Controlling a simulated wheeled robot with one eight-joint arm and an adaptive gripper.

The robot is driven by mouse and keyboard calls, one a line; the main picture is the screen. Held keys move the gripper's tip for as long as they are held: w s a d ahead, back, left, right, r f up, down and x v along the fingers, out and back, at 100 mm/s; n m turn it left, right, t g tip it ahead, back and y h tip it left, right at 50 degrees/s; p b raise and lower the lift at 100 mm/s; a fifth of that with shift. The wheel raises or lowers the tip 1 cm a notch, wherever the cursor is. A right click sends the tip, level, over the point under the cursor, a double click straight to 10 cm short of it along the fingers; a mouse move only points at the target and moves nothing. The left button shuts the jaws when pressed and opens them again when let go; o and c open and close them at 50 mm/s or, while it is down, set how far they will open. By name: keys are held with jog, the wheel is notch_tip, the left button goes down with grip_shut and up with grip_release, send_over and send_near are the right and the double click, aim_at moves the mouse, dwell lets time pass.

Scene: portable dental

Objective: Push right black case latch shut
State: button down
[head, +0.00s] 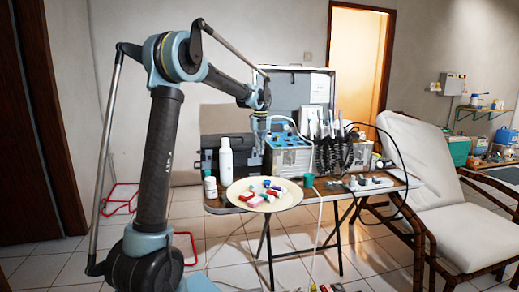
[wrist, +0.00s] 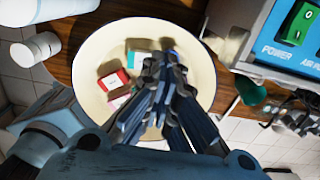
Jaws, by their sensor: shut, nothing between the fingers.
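The black case (head: 209,157) stands at the left end of the table, behind the white bottles and partly hidden by them. Its latches are too small to make out in the head view, and I cannot identify the case in the wrist view. My gripper (head: 259,148) points down above the table, between the tall white bottle and the blue-topped unit. In the wrist view my gripper (wrist: 163,68) is shut and empty, with its fingers in front of the round cream tray (wrist: 88,62). I cannot see it touching anything.
The cream tray (head: 240,202) holds several small coloured boxes. A tall white bottle (head: 226,160) and a shorter one (head: 210,188) stand left. The blue-topped unit (head: 288,158), hoses and an open silver case lid (head: 292,90) are close right. A reclining chair (head: 425,160) stands further right.

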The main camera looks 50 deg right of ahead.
notch_tip(320, 180, up, 9)
jog(key=w+d, duration=0.1)
jog(key=w, duration=0.1)
jog(key=shift+w+d+r, duration=0.2)
jog(key=shift+w+d, duration=0.05)
jog(key=shift+w, duration=0.15)
dwell(0.4)
jog(key=w+a+n, duration=0.5)
jog(key=a+n, duration=0.2)
jog(key=a, duration=0.7)
jog(key=w+a+n, duration=0.4)
jog(key=a+n, duration=0.3)
jog(key=a, duration=0.8)
jog(key=s+a+f+n+t, duration=0.1)
jog(key=s+a+f+n, duration=0.3)
jog(key=a, duration=0.6)
jog(key=w+a+f+n, duration=0.1)
jog(key=a+f+n, duration=0.1)
jog(key=a+n, duration=0.55)
jog(key=s+a+f+n+t, duration=0.1)
jog(key=s+a+f+n, duration=1.5)
jog(key=a+f, duration=0.3)
jog(key=shift+s+a+n, duration=0.4)
jog(key=shift+a+n, duration=0.15)
jog(key=shift+n, duration=0.1)
